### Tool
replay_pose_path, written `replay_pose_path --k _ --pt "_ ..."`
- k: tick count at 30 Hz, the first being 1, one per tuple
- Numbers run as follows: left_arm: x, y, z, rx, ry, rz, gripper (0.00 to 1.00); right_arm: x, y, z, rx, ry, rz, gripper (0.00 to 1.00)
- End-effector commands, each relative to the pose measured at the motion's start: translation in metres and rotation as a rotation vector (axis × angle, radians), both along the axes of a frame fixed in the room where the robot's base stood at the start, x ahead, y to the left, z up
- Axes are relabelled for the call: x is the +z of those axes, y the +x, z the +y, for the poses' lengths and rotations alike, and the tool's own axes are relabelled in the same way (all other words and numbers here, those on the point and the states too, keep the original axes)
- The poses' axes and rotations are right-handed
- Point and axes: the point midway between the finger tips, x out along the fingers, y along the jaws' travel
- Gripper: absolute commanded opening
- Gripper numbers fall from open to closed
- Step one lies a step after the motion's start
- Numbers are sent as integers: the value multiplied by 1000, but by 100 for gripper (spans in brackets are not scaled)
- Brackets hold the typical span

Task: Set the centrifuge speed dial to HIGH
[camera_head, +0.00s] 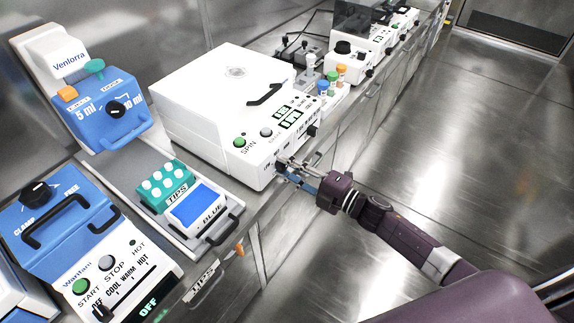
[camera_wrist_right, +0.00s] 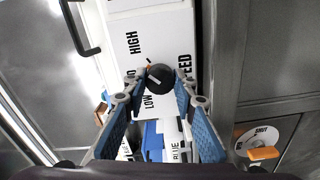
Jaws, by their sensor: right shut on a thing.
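The centrifuge (camera_head: 205,90) is a large white box with a black lid handle, a green SPIN button (camera_head: 239,143) and green-lit displays (camera_head: 291,118). My right gripper (camera_head: 284,166) is at the lower part of its front face. In the right wrist view, the fingers of my right gripper (camera_wrist_right: 158,74) are closed around the round black speed dial (camera_wrist_right: 160,79). A white pointer line shows on the dial; its exact setting is hard to tell. The HIGH label (camera_wrist_right: 132,42) and the LOW label (camera_wrist_right: 148,101) are readable; a label between them is partly hidden. My left gripper is out of view.
A tips and blue box tray (camera_head: 190,205) stands left of the centrifuge. A blue heater unit (camera_head: 65,235) and a Venlorra dispenser (camera_head: 105,110) are further left. Capped vials (camera_head: 332,78) and small instruments stand behind. The floor (camera_head: 420,150) at right is clear.

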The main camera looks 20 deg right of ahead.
Motion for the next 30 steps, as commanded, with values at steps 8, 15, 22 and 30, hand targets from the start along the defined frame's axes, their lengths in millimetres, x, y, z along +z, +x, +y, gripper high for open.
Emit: replay_pose_path --k 8,15,22,30 --pt "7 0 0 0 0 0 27 0 0 -1 -1 138 111 1" --pt "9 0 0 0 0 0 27 0 0 -1 -1 200 159 1" --pt "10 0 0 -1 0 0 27 -1 0 -1 -2 219 173 1" --pt "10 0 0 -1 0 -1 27 -1 0 -1 -2 219 174 1"
